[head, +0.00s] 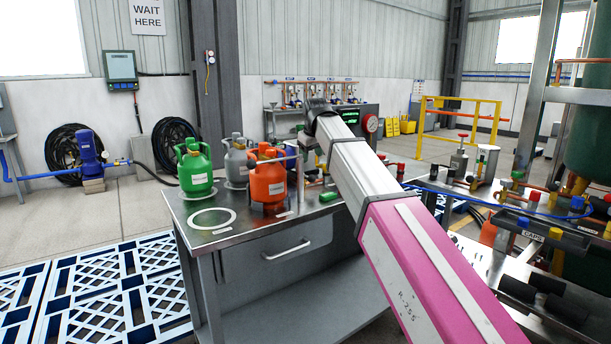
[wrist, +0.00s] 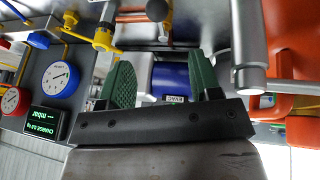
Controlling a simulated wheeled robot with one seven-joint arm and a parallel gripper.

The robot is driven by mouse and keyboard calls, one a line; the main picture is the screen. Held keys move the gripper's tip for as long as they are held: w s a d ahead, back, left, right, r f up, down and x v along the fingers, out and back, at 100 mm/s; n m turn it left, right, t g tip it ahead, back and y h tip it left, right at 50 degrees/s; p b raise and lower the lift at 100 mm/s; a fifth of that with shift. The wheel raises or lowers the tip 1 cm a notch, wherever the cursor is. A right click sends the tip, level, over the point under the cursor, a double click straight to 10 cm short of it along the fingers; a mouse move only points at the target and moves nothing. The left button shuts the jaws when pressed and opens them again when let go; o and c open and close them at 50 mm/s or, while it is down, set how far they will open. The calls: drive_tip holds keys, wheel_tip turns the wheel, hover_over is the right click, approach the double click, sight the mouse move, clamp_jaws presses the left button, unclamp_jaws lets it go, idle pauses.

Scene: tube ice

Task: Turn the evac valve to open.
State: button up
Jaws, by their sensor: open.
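In the wrist view, my gripper (wrist: 160,62) is open, with its two green-padded fingers apart and nothing seen held between them. A small EVAC label (wrist: 175,98) shows between the fingers, close to the gripper's dark crossbar. A blue cylinder (wrist: 172,78) lies behind the label, partly hidden by the right finger. A yellow valve fitting (wrist: 103,38) is just beyond the left finger, and a dark round knob (wrist: 157,10) is at the top. I cannot tell which part is the evac valve's handle or how it is turned.
In the wrist view, a blue-rimmed gauge (wrist: 60,79) and a green-lit display (wrist: 45,121) are at left. In the head view, green (head: 194,167) and orange (head: 267,180) cylinders stand on the steel bench (head: 215,238).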

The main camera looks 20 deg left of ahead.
sight(308, 177)
drive_tip(key=x, duration=1)
drive_tip(key=shift+f, duration=0.25)
clamp_jaws()
drive_tip(key=shift+w, duration=0.1)
